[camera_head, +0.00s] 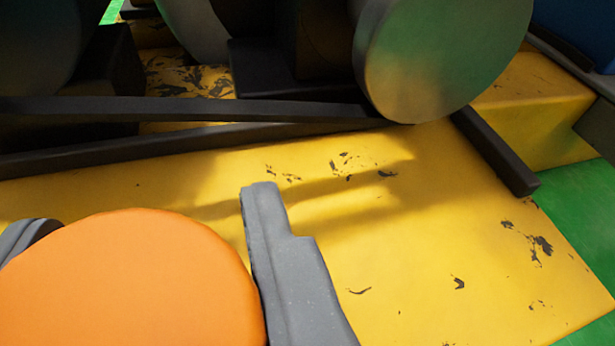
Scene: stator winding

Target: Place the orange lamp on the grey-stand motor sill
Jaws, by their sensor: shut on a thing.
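My gripper (148,214) is at the lower left, with one grey finger on each side of the orange lamp (130,285). It is shut on the lamp, which shows as a large rounded orange top; its lower part is out of frame. The lamp appears in front of a worn yellow surface (430,240), which looks like a motor sill. Whether the lamp touches this surface cannot be told. A shadow falls across the yellow surface beyond the right finger. No grey stand can be clearly made out.
Dark bars (200,110) run across the yellow surface at the back. Behind them stand dark blocks and a large grey-green disc (440,55). A short dark bar (495,150) lies at the right. Green floor (580,210) shows beyond the right edge. The yellow area right of my gripper is clear.

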